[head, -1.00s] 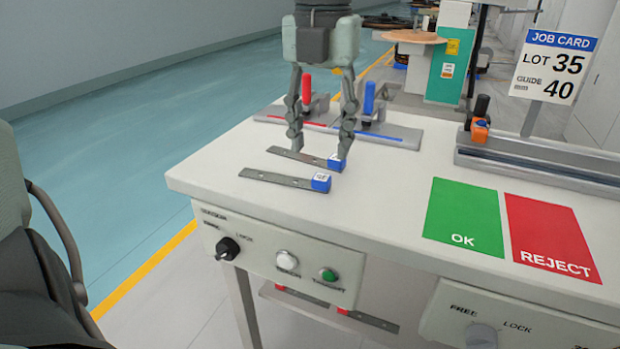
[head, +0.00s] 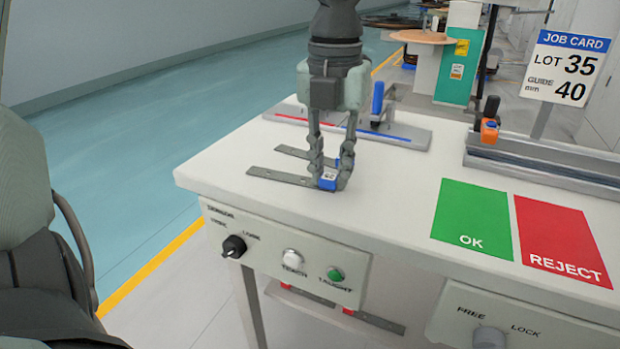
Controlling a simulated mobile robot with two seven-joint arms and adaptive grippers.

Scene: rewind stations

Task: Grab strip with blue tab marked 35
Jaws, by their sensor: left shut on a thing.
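A flat grey strip (head: 277,176) with a blue tab (head: 327,182) lies near the front left of the white table. The tab has a small white label whose number I cannot read for sure. My left gripper (head: 329,178) points down from above and is shut on this blue tab. A second grey strip (head: 290,152) lies just behind, and its tab end is mostly hidden by my fingers. My right gripper is not in view.
Behind the gripper is a grey plate with red and blue lines and an upright blue handle (head: 377,98). A green OK mat (head: 472,220) and a red REJECT mat (head: 560,240) lie to the right. A job card (head: 566,66) reads lot 35, guide 40. A rail with an orange clamp (head: 489,130) stands behind.

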